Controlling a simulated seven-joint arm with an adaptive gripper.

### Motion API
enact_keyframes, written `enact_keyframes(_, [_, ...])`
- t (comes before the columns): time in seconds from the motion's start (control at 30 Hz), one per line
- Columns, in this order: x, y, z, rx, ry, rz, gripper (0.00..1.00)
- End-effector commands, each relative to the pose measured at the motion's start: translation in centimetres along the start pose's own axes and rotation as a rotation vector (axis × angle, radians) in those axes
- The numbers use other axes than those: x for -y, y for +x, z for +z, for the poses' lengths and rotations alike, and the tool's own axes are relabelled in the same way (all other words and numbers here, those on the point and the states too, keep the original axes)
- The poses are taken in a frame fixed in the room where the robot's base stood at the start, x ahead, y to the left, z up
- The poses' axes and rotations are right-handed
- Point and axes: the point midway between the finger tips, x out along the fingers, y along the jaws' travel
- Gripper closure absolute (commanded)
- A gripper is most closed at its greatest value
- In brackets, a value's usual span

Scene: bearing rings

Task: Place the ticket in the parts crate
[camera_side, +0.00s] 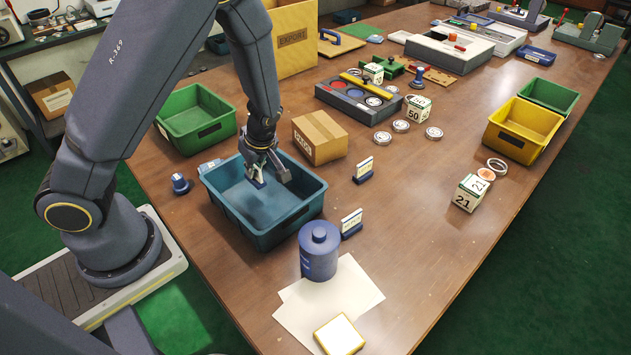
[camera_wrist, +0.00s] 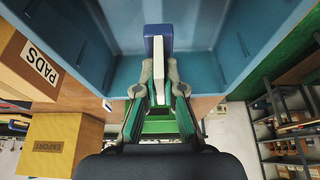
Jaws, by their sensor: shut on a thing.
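My gripper (camera_side: 266,172) points down inside the mouth of a blue open crate (camera_side: 295,228). It is shut on a ticket, a white card with a dark blue base; this shows in the wrist view (camera_wrist: 160,60) between the fingertips (camera_wrist: 159,88). In the side view the ticket is mostly hidden by the fingers. The blue crate also fills the top of the wrist view (camera_wrist: 95,40), and its floor looks bare. I cannot read a label saying which crate is for parts. Two similar cards in blue stands, a far one (camera_side: 363,169) and a near one (camera_side: 351,222), stand right of the crate.
A cardboard box (camera_side: 320,138) stands close behind the blue crate's right side. A green crate (camera_side: 197,119) is behind it at left. A blue canister (camera_side: 319,250) stands near its front right corner.

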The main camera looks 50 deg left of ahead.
Motion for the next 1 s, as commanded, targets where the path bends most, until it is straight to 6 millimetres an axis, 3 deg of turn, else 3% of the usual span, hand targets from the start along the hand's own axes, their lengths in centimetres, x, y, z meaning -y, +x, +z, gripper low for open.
enact_keyframes(0.4, [0.0, 5.0, 2.0, 0.0, 0.0, -0.001, 1.0])
enact_keyframes(0.77, [0.0, 5.3, 2.2, 0.0, 0.0, 0.001, 1.0])
enact_keyframes(0.8, [0.0, 5.3, 2.2, 0.0, 0.0, 0.001, 0.91])
enact_keyframes(1.0, [0.0, 5.3, 2.2, 0.001, 0.0, 0.001, 0.71])
